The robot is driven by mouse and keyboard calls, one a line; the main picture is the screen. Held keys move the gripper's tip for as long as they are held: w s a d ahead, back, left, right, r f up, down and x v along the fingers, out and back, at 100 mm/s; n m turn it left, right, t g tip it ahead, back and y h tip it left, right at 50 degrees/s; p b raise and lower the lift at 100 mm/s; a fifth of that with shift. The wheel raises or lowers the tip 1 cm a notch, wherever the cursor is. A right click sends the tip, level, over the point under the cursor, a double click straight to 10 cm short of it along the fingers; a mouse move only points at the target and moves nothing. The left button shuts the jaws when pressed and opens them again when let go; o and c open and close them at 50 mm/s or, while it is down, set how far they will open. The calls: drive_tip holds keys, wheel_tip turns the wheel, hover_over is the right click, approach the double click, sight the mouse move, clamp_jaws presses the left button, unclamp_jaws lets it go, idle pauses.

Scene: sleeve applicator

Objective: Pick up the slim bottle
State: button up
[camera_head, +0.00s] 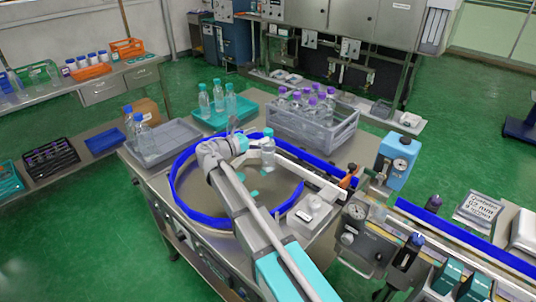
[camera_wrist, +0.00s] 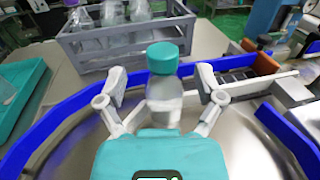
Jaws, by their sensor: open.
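A clear slim bottle with a teal cap (camera_wrist: 163,86) stands upright on the round metal turntable (camera_wrist: 240,140). In the head view the bottle (camera_head: 267,153) is near the turntable's back rim. My gripper (camera_wrist: 162,80) is open, with one finger on each side of the bottle. Gaps show between both fingers and the bottle, so I see no grip on it. The bottle's lower part is hidden behind my gripper's teal body in the wrist view.
A blue guide rail (camera_head: 190,212) rings the turntable. Behind it, a grey crate (camera_head: 325,135) holds several purple-capped bottles. A teal tray (camera_head: 213,121) with teal-capped bottles and a grey tray (camera_head: 170,143) with blue-capped bottles are at left. A white guide bar (camera_head: 312,176) lies at right.

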sight(268, 130)
drive_tip(key=shift+f+x, duration=0.2)
drive_tip(key=shift+x, duration=1.7)
drive_tip(key=shift+s, duration=0.1)
clamp_jaws()
